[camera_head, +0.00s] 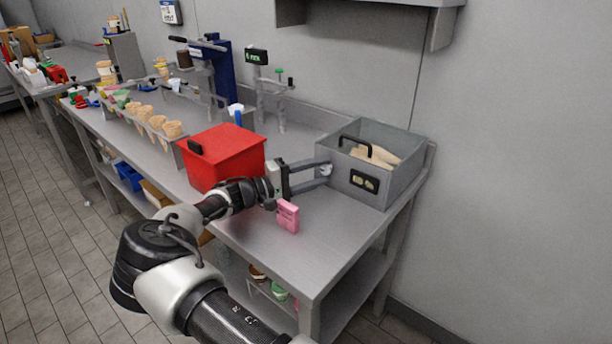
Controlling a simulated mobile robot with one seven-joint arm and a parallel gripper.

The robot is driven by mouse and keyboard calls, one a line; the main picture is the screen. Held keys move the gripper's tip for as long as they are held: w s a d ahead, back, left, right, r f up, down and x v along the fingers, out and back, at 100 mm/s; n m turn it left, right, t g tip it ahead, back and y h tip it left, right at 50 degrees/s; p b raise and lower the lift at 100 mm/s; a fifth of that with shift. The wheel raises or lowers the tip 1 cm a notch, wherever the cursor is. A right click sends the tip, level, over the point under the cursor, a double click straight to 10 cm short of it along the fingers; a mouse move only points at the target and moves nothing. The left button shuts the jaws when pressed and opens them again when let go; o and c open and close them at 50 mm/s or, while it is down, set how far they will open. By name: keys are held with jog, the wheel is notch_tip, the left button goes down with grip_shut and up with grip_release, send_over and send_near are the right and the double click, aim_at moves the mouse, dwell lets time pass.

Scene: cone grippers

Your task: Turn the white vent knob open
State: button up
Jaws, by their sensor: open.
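The white vent knob (327,169) sits on the left-facing side of a grey metal box (396,181) at the right end of the steel counter. My gripper (322,172) is open, its two fingers pointing right towards that side of the box. One fingertip appears above the knob and the other below it. I cannot tell whether either finger touches the knob. The knob is small here, and its turned position is not clear.
A red box (226,155) stands just left of my gripper, and a small pink carton (288,216) stands below it. The grey box has a black handle (356,143) and pale contents. Ice cream cones (158,122) stand in a holder farther left. The counter's front right is clear.

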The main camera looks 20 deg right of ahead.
jog(key=s+a, duration=0.1)
jog(key=a, duration=0.4)
jog(key=s+a, duration=0.1)
jog(key=a, duration=0.5)
jog(key=s+a+p, duration=0.1)
jog(key=a, duration=0.5)
jog(key=shift+s, duration=0.15)
jog(key=shift+f, duration=0.1)
